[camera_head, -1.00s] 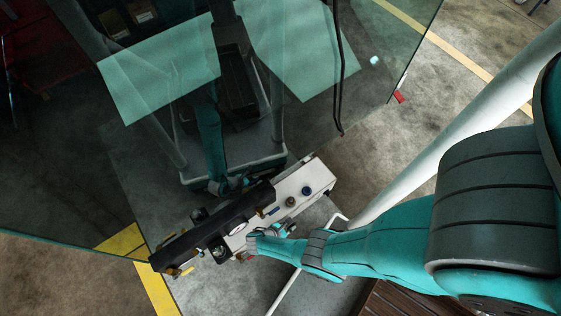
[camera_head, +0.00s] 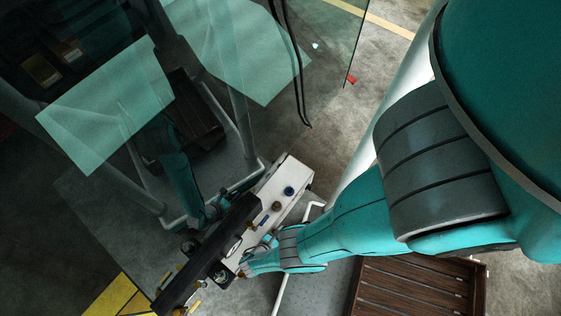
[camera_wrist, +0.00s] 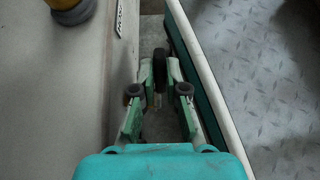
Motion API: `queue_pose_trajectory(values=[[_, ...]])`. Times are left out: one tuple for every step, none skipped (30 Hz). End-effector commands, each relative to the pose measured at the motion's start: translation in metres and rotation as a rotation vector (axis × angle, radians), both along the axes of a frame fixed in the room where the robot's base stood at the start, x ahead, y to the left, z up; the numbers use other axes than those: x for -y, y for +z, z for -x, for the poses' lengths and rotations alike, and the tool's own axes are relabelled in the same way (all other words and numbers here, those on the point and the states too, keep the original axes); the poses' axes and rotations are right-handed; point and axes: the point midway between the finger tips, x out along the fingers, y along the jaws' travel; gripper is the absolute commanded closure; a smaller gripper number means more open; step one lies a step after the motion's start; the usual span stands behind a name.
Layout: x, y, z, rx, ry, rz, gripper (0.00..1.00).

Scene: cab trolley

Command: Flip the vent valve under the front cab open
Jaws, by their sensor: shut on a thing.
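My gripper (camera_wrist: 160,82) reaches into a narrow gap in the wrist view. Its green-and-white fingers close in around a dark upright part (camera_wrist: 160,64), which appears to be the handle of the vent valve. The valve's body and its exact position cannot be made out. In the head view my gripper (camera_head: 244,268) is small and partly hidden at the near side of a white panel box (camera_head: 270,202), below a black bar (camera_head: 205,262).
A pale wall (camera_wrist: 60,110) stands close on the left of the gap. A teal-and-white edge with a metal tread floor (camera_wrist: 275,70) borders its right. Dark cab glass (camera_head: 80,190) covers the head view's left. A slatted wooden platform (camera_head: 415,290) lies at lower right.

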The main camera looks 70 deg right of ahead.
Motion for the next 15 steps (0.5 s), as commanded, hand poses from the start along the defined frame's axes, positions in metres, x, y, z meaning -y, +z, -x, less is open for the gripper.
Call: queue_pose_trajectory(values=[[-0.0003, -0.0008, -0.0005, 0.002, 0.002, -0.003, 1.00], [-0.0002, -0.0008, -0.0005, 0.003, 0.002, -0.004, 1.00], [-0.0004, -0.0009, -0.0005, 0.003, 0.002, -0.004, 0.78], [-0.0004, -0.0009, -0.0005, 0.003, 0.002, -0.004, 0.70], [-0.0003, -0.0008, -0.0005, 0.003, 0.002, -0.004, 0.63], [-0.0003, -0.0007, -0.0005, 0.002, 0.001, -0.004, 0.62], [-0.0003, -0.0007, -0.0005, 0.002, 0.001, -0.004, 0.62], [-0.0002, -0.0006, -0.0004, 0.002, 0.001, -0.004, 0.62], [-0.0002, -0.0006, -0.0004, 0.001, 0.001, -0.003, 0.62], [-0.0002, -0.0005, -0.0004, 0.001, 0.001, -0.003, 0.62], [-0.0002, -0.0005, -0.0004, 0.001, 0.001, -0.003, 0.62], [-0.0003, -0.0005, -0.0003, 0.001, 0.001, -0.003, 0.62], [-0.0002, -0.0004, -0.0003, 0.001, 0.001, -0.003, 0.62], [-0.0003, -0.0004, -0.0004, 0.001, 0.001, -0.003, 0.62], [-0.0007, -0.0001, -0.0005, 0.001, 0.001, -0.003, 0.62]])
